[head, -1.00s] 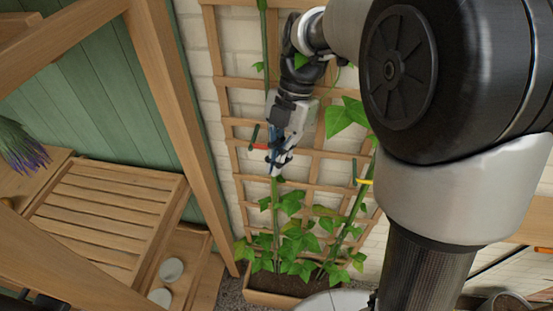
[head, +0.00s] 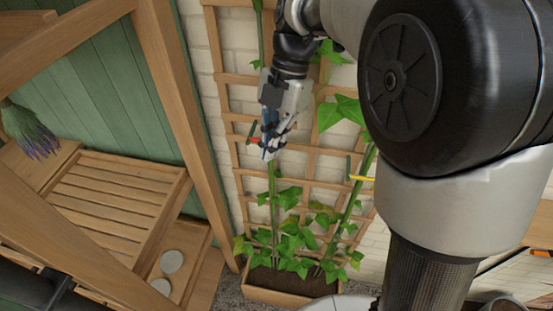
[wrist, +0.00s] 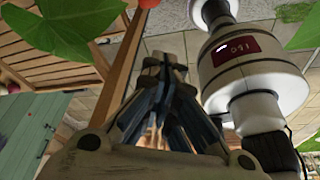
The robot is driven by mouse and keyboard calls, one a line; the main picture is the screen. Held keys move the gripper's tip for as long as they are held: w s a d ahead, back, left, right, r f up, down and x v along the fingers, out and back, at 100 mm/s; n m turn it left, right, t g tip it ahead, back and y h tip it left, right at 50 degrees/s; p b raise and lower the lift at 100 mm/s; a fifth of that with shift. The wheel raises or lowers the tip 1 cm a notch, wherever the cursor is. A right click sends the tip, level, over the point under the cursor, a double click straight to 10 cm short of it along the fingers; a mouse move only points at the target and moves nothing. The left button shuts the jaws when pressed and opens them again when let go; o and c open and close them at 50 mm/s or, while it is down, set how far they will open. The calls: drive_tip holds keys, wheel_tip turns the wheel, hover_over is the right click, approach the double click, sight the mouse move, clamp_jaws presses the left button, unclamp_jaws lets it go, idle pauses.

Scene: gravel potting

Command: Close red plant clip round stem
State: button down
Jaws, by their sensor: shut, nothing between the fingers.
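The red plant clip (head: 254,140) shows as a short red piece just left of my gripper, by the left stem (head: 273,190). My gripper hides the rest, so I cannot tell whether the clip is closed round the stem. My gripper (head: 268,153) points down in front of the trellis at the clip's height. Its fingers are together with nothing between them, and the fingers also show close together in the wrist view (wrist: 165,65). An orange-red piece at the top edge of the wrist view may be the clip.
The wooden trellis (head: 237,138) stands against a white brick wall behind the stems. A yellow clip (head: 361,178) sits on the right stem. Leafy plants grow from a wooden planter (head: 277,297) below. A slatted wooden bench (head: 108,200) is at left.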

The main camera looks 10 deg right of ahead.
drive_tip(key=v, duration=0.4)
drive_tip(key=shift+w+a+r+p, duration=0.15)
drive_tip(key=shift+w+a+p, duration=0.15)
drive_tip(key=shift+a+p, duration=0.05)
drive_tip(key=s+d+f+m+t+h+b, duration=0.1)
drive_tip(key=s+d+f+m+t+b, duration=0.2)
drive_tip(key=s+f+m+b, duration=0.3)
drive_tip(key=s+d+f+m+t+h+b, duration=0.1)
drive_tip(key=s+d+f+m+t+b, duration=0.3)
drive_tip(key=s+f+m, duration=0.4)
drive_tip(key=s+d+m+b, duration=0.1)
drive_tip(key=s+m, duration=0.4)
drive_tip(key=m, duration=0.7)
drive_tip(key=shift+s+f+m+h+b, duration=0.3)
drive_tip(key=shift+m+h+b, duration=0.1)
